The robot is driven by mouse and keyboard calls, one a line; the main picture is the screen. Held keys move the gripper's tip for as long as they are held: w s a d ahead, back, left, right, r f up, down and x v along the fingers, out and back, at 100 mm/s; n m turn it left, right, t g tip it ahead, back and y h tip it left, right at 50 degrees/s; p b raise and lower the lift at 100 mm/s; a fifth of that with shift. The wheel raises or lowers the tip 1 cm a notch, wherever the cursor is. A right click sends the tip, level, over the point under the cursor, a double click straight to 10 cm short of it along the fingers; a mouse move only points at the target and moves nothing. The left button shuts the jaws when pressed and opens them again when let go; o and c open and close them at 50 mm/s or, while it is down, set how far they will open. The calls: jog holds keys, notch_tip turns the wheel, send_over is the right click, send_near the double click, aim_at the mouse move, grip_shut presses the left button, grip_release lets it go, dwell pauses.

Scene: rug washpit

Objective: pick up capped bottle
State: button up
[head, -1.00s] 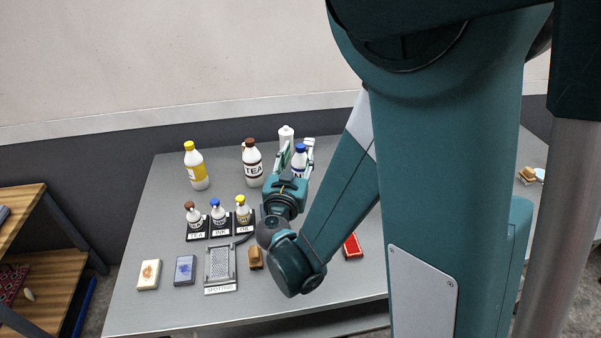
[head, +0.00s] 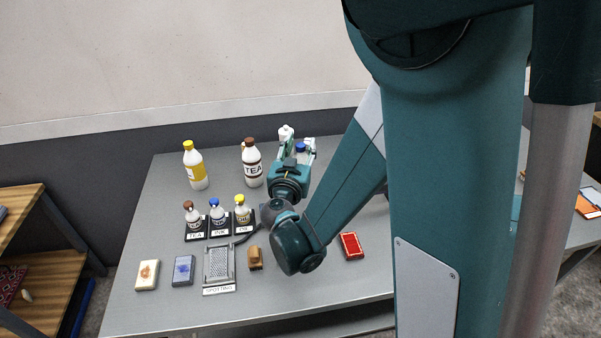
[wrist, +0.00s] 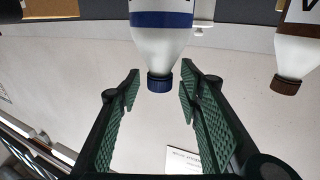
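The blue-capped bottle (head: 300,147) stands at the back of the grey table, mostly hidden behind my gripper in the head view. In the wrist view the blue-capped bottle (wrist: 162,45) appears upside down, white with a blue band, its cap between the fingertips in the picture. My gripper (wrist: 160,80) is open, with one green padded finger on each side and a gap to the cap on both sides. In the head view my gripper (head: 298,150) reaches over the table towards this bottle. Other capped bottles are the brown-capped TEA bottle (head: 252,165) and a yellow-capped bottle (head: 195,168).
A white bottle (head: 286,132) stands close behind my gripper. Small labelled bottles (head: 217,215) stand in black holders at mid-table. A grey grater-like plate (head: 219,262), a brown block (head: 255,258) and a red item (head: 351,246) lie in front. The brown-capped bottle (wrist: 297,55) is at right in the wrist view.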

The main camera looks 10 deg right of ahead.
jog(key=shift+c, duration=0.7)
grip_shut()
jog(key=shift+r, duration=0.15)
jog(key=shift+r+p, duration=1.6)
jog(key=shift+r, duration=3.25)
